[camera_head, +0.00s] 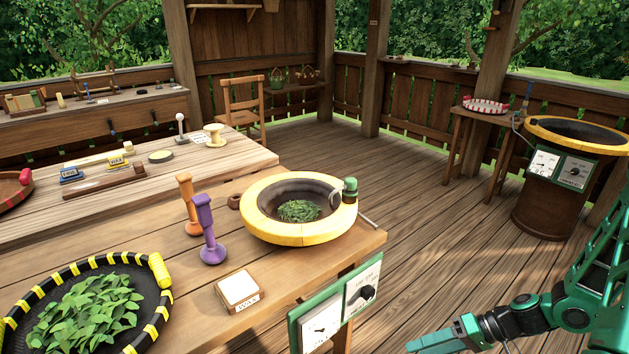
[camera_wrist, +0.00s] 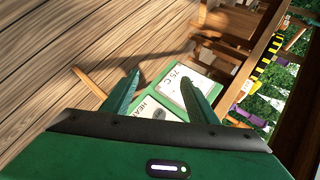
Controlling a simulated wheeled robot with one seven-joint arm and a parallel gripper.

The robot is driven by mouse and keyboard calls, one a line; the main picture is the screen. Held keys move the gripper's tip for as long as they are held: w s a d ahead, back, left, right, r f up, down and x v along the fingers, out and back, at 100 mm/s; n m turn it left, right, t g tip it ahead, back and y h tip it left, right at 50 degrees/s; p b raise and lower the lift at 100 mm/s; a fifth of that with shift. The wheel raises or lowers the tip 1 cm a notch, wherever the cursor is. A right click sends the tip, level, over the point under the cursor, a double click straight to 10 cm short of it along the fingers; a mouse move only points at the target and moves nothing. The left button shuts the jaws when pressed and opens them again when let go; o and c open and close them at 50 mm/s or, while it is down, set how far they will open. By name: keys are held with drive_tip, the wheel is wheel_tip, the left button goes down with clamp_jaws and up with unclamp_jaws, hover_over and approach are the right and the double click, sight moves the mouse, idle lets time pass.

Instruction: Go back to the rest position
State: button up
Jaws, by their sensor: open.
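My gripper (camera_head: 420,345) is low at the bottom right of the head view, over the floor and to the right of the work table (camera_head: 200,330). In the wrist view my gripper (camera_wrist: 160,80) has its two green fingers spread apart with nothing between them. Beyond the fingers is the green-framed control panel (camera_wrist: 180,78) with a "75 C" display and a "HEAT" label. The panel (camera_head: 335,305) also shows in the head view, on the table's front side, with a dial. The fingers appear apart from it, though the exact gap cannot be told.
A yellow-rimmed pan (camera_head: 262,231) holding green leaves sits at the table's right corner. A black and yellow tray (camera_head: 165,312) of leaves, purple (camera_head: 207,230) and orange (camera_head: 187,205) tools stand left. A second pan station (camera_head: 545,205) stands right. Wooden floor (camera_head: 430,235) between is clear.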

drive_tip(key=s+d+r+m+g+h, duration=0.1)
drive_tip(key=s+d+r+h, duration=0.25)
drive_tip(key=d+r, duration=0.35)
drive_tip(key=s+d+r+m+g+h, duration=0.1)
drive_tip(key=s+d+r+h, duration=0.25)
drive_tip(key=r, duration=0.55)
drive_tip(key=s+d+r+m+h, duration=0.2)
drive_tip(key=s+r+m, duration=0.3)
drive_tip(key=s+r, duration=0.5)
wheel_tip(320, 180, up, 3)
drive_tip(key=shift+d+f+m+t+h, duration=0.15)
drive_tip(key=shift+d+m+t+h, duration=0.2)
drive_tip(key=shift+h, duration=0.35)
